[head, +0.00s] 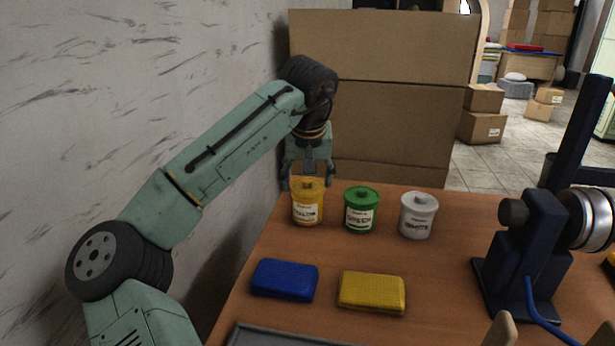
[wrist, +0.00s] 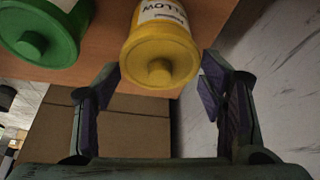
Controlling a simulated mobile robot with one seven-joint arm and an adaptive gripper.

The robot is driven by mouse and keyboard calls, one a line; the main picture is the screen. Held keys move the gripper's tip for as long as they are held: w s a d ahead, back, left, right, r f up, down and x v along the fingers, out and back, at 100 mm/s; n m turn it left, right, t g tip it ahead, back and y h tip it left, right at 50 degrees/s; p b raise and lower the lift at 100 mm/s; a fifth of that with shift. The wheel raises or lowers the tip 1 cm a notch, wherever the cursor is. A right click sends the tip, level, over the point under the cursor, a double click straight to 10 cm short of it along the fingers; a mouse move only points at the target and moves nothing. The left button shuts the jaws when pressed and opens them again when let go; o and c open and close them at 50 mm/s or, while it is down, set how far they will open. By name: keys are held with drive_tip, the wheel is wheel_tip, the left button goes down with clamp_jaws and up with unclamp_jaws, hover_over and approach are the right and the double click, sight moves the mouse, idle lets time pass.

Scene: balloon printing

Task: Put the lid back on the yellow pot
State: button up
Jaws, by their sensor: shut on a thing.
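The yellow pot (head: 308,213) stands at the back left of the table, with its label facing forward. Its yellow lid (head: 307,187), with a round knob, sits on the pot's top, with no clear gap between them. My gripper (head: 306,182) is directly above and around the lid, pointing down. The pot's label (wrist: 160,12) shows beyond the lid there. The exact fingertip contact is partly hidden.
A green pot (head: 360,212) and a white pot (head: 417,217), both lidded, stand to the right. A blue pad (head: 285,280) and a yellow pad (head: 372,292) lie in front. A dark blue machine (head: 540,245) stands right. The wall (head: 130,100) is close on the left.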

idle(0.9)
drive_tip(key=o, duration=0.8)
drive_tip(key=shift+o, duration=0.6)
drive_tip(key=shift+o, duration=1)
drive_tip(key=shift+r+p, duration=3.3)
drive_tip(key=shift+r, duration=0.2)
drive_tip(key=shift+c, duration=0.2)
